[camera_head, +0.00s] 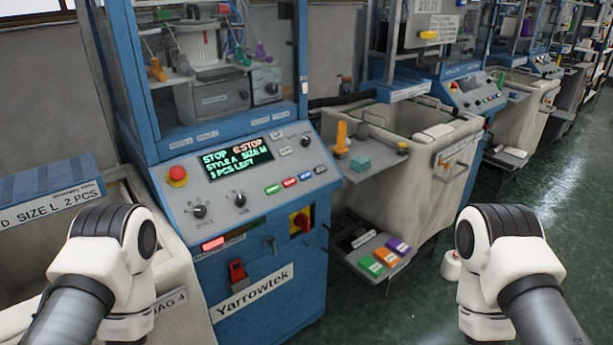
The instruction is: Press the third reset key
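The blue Yarrowtek knitting machine's sloped control panel (240,225) faces me left of centre. It carries a row of small keys: a green key (272,190), a red key (290,183), a blue key (305,176) and a dark key (320,169). Their labels are too small to read, so I cannot tell which one is the third reset key. The lit display (238,158) reads STOP, E-STOP, STYLE A SIZE M and 3 PCS LEFT. Only links of my two arms show, low at left and right; both grippers are out of view.
A red and yellow switch (300,220) sits on the machine's front. A beige bin (400,195) and a shelf of coloured boxes stand at right. Green floor (400,310) is open at lower right.

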